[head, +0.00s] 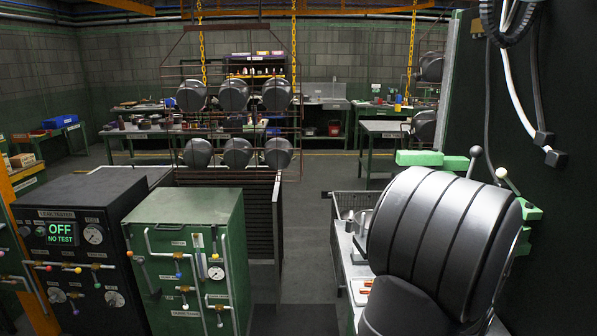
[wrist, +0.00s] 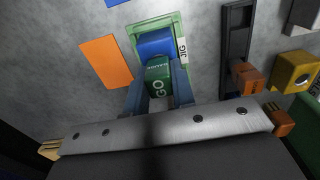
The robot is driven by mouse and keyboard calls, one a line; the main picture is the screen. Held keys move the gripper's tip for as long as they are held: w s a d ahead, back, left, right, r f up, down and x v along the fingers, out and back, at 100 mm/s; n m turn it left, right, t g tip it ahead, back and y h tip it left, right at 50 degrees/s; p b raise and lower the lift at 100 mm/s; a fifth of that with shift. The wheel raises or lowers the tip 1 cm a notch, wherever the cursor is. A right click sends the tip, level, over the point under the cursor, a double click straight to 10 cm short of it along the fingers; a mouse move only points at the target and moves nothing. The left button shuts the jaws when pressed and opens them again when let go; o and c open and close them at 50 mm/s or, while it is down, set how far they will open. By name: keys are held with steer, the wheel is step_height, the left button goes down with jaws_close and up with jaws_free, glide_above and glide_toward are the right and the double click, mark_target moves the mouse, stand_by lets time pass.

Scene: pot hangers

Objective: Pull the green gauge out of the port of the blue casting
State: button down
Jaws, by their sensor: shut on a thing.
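In the wrist view, the blue casting (wrist: 156,43) sits in a green jig frame (wrist: 171,19) with a white "JIG" label. The green gauge (wrist: 158,74), lettered "GO", is right at the casting's near side. My gripper (wrist: 159,88) is shut on the gauge, one finger on each side of it. I cannot tell how deep the gauge sits in the port, as the port is hidden. In the head view my arm hides the gripper, gauge and casting.
An orange plate (wrist: 106,61) lies left of the jig. To the right are a dark tray (wrist: 235,40), an orange-brown block (wrist: 247,78) and a yellow block (wrist: 295,72) with a hole. A leak tester (head: 75,245) reading "OFF NO TEST" and a green cabinet (head: 190,250) stand left.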

steer(key=shift+r, duration=0.75)
stand_by(0.5)
steer(key=shift+r, duration=2.45)
